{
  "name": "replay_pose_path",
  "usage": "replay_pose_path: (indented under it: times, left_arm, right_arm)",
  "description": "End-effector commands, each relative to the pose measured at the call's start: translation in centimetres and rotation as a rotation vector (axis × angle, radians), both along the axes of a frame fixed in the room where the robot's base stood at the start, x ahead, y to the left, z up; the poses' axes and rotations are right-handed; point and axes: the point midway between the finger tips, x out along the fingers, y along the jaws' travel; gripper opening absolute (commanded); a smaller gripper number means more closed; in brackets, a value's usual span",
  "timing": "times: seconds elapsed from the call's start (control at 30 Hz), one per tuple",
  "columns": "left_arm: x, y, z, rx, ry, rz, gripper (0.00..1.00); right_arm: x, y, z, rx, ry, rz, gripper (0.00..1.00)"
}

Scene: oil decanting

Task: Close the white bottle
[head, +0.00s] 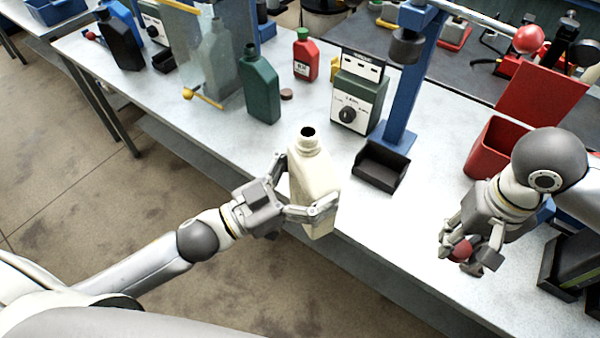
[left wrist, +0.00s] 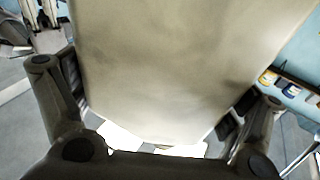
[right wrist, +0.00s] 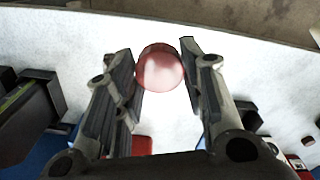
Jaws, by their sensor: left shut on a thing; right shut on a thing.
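The white bottle (head: 312,172) is cream-coloured and upright, with an open dark mouth and no cap on it. My left gripper (head: 298,200) is shut on its body near the table's front edge. In the left wrist view the bottle body (left wrist: 170,70) fills the space between the fingers. My right gripper (head: 467,255) is shut on a red cap (head: 460,249), above the table well to the right of the bottle. In the right wrist view the round red cap (right wrist: 160,68) sits between the fingertips.
A green bottle (head: 262,88), a brown cap (head: 287,94), a small red bottle (head: 305,56) and a scale-like device (head: 357,100) stand behind the white bottle. A black tray (head: 380,168), blue post (head: 408,90) and red bin (head: 494,146) stand further right. The table front between the grippers is clear.

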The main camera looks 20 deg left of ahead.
Motion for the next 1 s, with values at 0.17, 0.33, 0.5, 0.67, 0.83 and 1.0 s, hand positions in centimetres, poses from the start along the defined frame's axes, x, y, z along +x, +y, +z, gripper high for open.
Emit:
replay_pose_path:
  times: [0.17, 0.33, 0.5, 0.67, 0.83, 1.0]
  left_arm:
    - [0.8, -1.2, -0.3, -0.002, -0.011, -0.087, 0.33]
    - [1.4, -2.1, -0.9, -0.003, -0.008, -0.158, 0.33]
    - [1.8, -2.8, -1.4, -0.004, -0.008, -0.211, 0.33]
    - [2.0, -3.1, -1.7, -0.003, -0.007, -0.238, 0.33]
    - [2.0, -3.2, -1.8, -0.005, -0.006, -0.249, 0.33]
    - [2.0, -3.2, -1.8, -0.005, -0.006, -0.248, 0.33]
  right_arm:
    - [0.0, 0.0, 0.0, 0.0, 0.0, 0.0, 0.28]
    - [0.0, 0.0, 0.0, 0.0, 0.0, 0.0, 0.28]
    - [0.0, 0.0, 0.0, 0.0, 0.0, 0.0, 0.28]
    - [0.0, 0.0, 0.0, 0.0, 0.0, 0.0, 0.28]
    - [0.0, 0.0, 0.0, 0.0, 0.0, 0.0, 0.28]
    - [0.0, 0.0, 0.0, 0.0, 0.0, 0.0, 0.28]
